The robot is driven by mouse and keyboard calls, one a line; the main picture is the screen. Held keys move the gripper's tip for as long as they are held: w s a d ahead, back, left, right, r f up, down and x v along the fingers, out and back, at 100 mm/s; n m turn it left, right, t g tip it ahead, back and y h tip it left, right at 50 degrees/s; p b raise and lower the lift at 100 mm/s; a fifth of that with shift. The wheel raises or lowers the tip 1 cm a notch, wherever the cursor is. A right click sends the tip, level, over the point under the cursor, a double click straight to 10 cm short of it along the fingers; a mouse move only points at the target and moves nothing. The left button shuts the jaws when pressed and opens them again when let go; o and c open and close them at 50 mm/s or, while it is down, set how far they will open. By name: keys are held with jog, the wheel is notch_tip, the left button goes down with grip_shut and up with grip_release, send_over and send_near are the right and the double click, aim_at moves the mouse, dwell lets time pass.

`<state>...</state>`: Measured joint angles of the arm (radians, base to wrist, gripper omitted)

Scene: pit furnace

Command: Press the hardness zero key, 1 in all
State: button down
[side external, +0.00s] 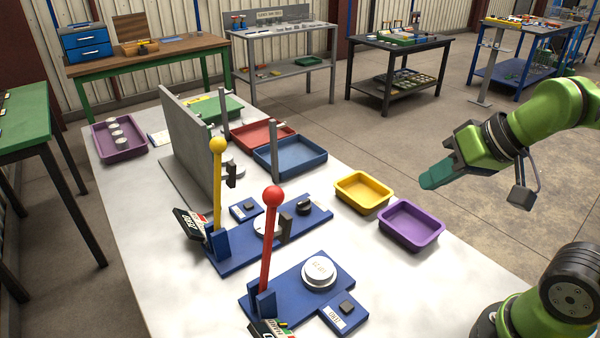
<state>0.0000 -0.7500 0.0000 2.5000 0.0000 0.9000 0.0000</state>
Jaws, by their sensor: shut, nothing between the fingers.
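My gripper (428,183) is at the right, raised in the air past the purple tray, with its teal fingers shut and empty. Two blue fixtures stand on the white table. The front fixture (284,282) has a red-knobbed lever (271,230), a round pale disc (319,271) and a dark square key (347,307) on a small labelled plate. The rear fixture (240,255) has a yellow-knobbed lever (217,190) and another dark key (249,205) on a labelled plate. The labels are too small to read surely, so I cannot tell which key is the hardness zero key. My gripper touches neither.
A yellow tray (363,205) and a purple tray (411,245) lie between my gripper and the fixtures. Blue (290,177) and red (262,150) trays and an upright grey panel (187,140) stand farther back. The table's right front is bare.

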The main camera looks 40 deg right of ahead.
dwell(0.4)
jog(key=m+t+h, duration=0.2)
jog(key=m+h, duration=0.3)
jog(key=m, duration=2.2)
send_over(348, 310)
notch_tip(348, 310, down, 11)
jog(key=shift+f, duration=0.15)
jog(key=shift+f, duration=0.1)
jog(key=shift+f, duration=4.35)
